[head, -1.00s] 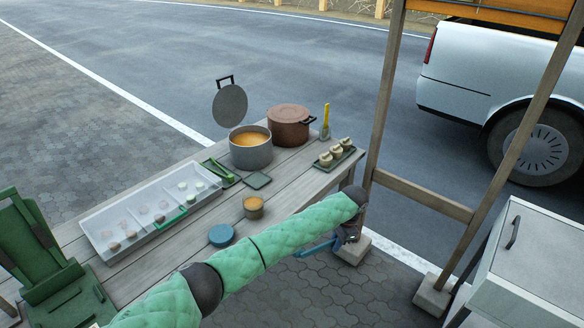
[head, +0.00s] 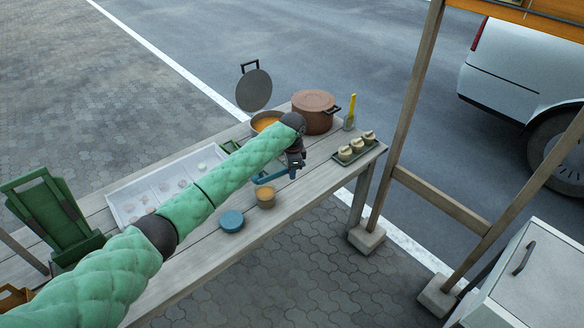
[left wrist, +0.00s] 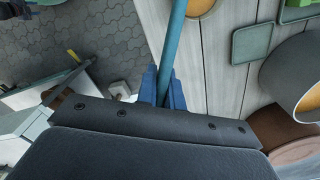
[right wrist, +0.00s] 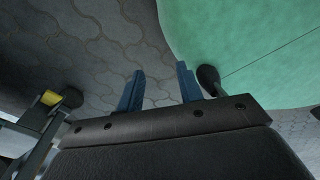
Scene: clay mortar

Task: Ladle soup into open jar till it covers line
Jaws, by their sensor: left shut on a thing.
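My left gripper (head: 293,166) is shut on the blue ladle handle (left wrist: 174,45), which runs away between its fingers. In the head view the ladle (head: 274,178) reaches left above the table, close to the open jar. The jar (head: 266,199) is small, with amber contents; its line is too small to tell. The grey soup pot (head: 254,131) holds orange soup (head: 264,123), partly hidden by my left arm; the pot also shows in the left wrist view (left wrist: 308,70). The ladle's bowl is not clear. My right gripper (right wrist: 160,84) is open and empty over paving.
A blue lid (head: 231,221) lies left of the jar. A brown lidded pot (head: 314,113) stands behind the gripper. A tray of small jars (head: 345,160) is at the table's right end. A wooden post (head: 404,115) stands right of the table. A white tray (head: 124,209) lies left.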

